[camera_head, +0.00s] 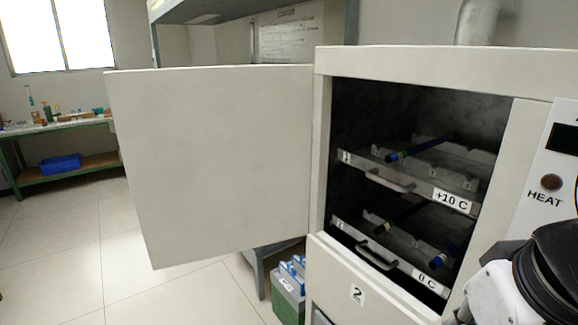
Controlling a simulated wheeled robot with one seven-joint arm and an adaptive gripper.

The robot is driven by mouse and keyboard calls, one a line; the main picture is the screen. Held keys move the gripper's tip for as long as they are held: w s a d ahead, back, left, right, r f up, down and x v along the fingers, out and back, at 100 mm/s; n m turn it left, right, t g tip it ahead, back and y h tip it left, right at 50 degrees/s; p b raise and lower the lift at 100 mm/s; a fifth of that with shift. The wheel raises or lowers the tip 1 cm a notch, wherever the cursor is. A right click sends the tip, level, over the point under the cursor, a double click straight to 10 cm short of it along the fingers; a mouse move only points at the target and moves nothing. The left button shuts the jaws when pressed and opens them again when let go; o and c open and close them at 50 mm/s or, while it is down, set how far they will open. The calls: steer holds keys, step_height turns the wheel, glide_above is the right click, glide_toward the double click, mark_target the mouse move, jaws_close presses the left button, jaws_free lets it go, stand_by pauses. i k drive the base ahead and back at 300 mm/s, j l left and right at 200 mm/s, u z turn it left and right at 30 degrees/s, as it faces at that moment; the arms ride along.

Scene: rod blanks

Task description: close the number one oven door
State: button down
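The upper oven door (215,165) is a large pale panel that stands wide open, swung out to the left from the left side of the oven (440,62). No number shows on the side of the door that I see. Inside the dark chamber are two racks: the upper rack (410,180) bears a "1" and "+10 C", the lower rack (372,247) bears "0 C". Both have handles and hold rods with blue or green ends. My arm shows at the lower right corner, in front of the oven; my gripper's fingers are not visible.
Below the chamber is a closed panel marked "2" (357,295). A control panel with a HEAT lamp (551,182) is at right. A green crate (288,295) stands on the floor beside the oven. A workbench (60,125) with a blue bin is far left; the tiled floor between is clear.

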mark_target(216, 160)
steer(key=z, duration=2.1)
steer(key=j+z, duration=0.1)
steer(key=z, duration=0.35)
steer(key=k+j+z, duration=0.1)
steer(key=z, duration=0.35)
steer(key=k+z, duration=0.1)
steer(key=z, duration=0.35)
steer(key=k+z, duration=0.1)
steer(key=z, duration=0.35)
steer(key=k+l+z, duration=0.1)
steer(key=k+z, duration=0.35)
steer(key=k, duration=1.55)
steer(key=k+u, duration=0.25)
steer(key=k, duration=0.35)
steer(key=k+j+u, duration=0.1)
steer(key=k+u, duration=0.15)
steer(key=k, duration=0.35)
steer(key=k+j+u, duration=0.2)
steer(key=k, duration=0.4)
steer(key=k+u, duration=0.15)
steer(key=u, duration=0.3)
steer(key=k+u, duration=0.15)
steer(key=u, duration=0.3)
steer(key=k+j+u, duration=0.1)
steer(key=u, duration=0.35)
steer(key=j+z, duration=0.2)
steer(key=z, duration=0.15)
steer(key=k+j+z, duration=0.1)
steer(key=j+z, duration=0.2)
